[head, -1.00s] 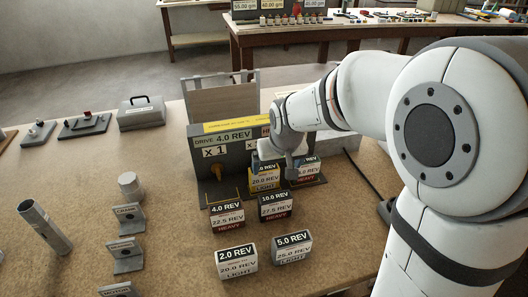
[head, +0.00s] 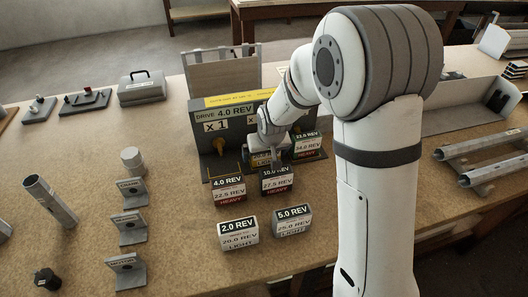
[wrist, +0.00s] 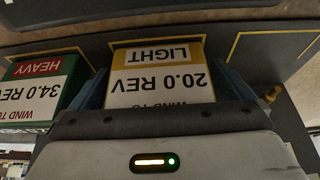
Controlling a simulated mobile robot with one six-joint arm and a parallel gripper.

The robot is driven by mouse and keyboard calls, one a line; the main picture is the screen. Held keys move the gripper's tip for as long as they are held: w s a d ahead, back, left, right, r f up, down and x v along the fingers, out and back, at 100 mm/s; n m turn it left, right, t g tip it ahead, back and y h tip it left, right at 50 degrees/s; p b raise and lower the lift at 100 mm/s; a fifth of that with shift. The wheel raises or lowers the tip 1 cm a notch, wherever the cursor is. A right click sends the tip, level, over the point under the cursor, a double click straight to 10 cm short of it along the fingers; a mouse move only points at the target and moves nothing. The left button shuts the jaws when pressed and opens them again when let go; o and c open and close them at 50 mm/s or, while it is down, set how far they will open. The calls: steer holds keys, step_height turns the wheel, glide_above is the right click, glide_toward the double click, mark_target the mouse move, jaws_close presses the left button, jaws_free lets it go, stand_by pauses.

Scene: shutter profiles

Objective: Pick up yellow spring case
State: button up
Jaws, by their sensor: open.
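The yellow spring case (wrist: 160,85), labelled 20.0 REV and LIGHT, appears upside down in the wrist view. It stands in front of the grey drive stand and is partly covered by my gripper in the head view (head: 261,160). My gripper (wrist: 166,90) is open, with one blue-grey finger on each side of the case. Small gaps seem to remain, and I cannot tell whether either finger touches it. In the head view my gripper (head: 268,146) is right above and at the case.
A green 34.0 REV HEAVY case (wrist: 40,85) stands close beside one finger. The grey drive stand (head: 208,150) is behind.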

steer(key=c, duration=1.1)
steer(key=shift+o, duration=0.2)
steer(key=shift+r, duration=0.2)
